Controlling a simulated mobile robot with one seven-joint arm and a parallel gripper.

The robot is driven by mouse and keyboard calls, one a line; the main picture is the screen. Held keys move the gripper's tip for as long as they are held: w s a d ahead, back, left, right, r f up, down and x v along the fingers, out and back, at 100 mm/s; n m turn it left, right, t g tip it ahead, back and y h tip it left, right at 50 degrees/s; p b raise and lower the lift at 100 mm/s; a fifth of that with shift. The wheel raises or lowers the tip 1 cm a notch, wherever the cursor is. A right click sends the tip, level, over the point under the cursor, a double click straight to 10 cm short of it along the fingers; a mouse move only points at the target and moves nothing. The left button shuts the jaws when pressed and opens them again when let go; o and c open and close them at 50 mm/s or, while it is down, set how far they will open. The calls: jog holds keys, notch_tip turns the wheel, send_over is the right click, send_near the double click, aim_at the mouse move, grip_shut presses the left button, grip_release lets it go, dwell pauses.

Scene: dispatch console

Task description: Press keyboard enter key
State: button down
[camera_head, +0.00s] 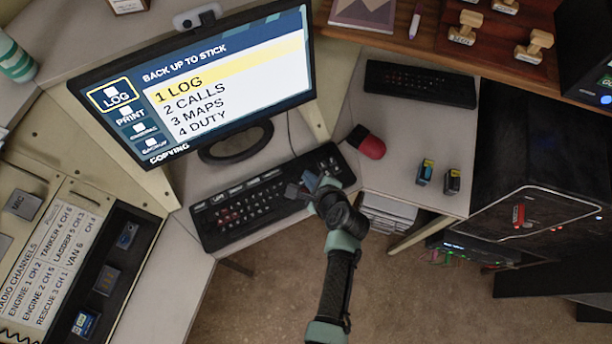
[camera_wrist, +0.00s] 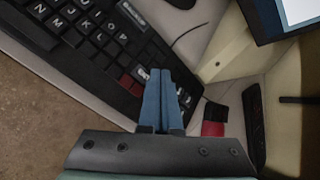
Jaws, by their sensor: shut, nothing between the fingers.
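The black keyboard (camera_head: 235,211) lies on the desk below the monitor. Its right part also fills the upper left of the wrist view (camera_wrist: 88,42), where letter keys show. My gripper (camera_head: 312,184) is over the right part of the keyboard. In the wrist view its two blue fingers (camera_wrist: 161,78) are together, with nothing between them. A dark red key (camera_wrist: 130,85) shows just left of the fingertips, its label unreadable. Keys under the fingers are hidden. I cannot tell whether the fingertips touch a key or which key is the enter key.
The monitor (camera_head: 200,80) reads "BACK UP TO STICK", with "1 LOG" highlighted and "COPYING" below. A second black keyboard (camera_head: 420,84) and two small blocks (camera_head: 426,171) stand farther right. A radio panel (camera_head: 75,255) is at left.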

jog(key=shift+r, duration=0.1)
notch_tip(320, 180, up, 5)
jog(key=p, duration=0.5)
dwell(0.9)
notch_tip(320, 180, up, 8)
jog(key=p, duration=0.8)
jog(key=shift+w, duration=0.1)
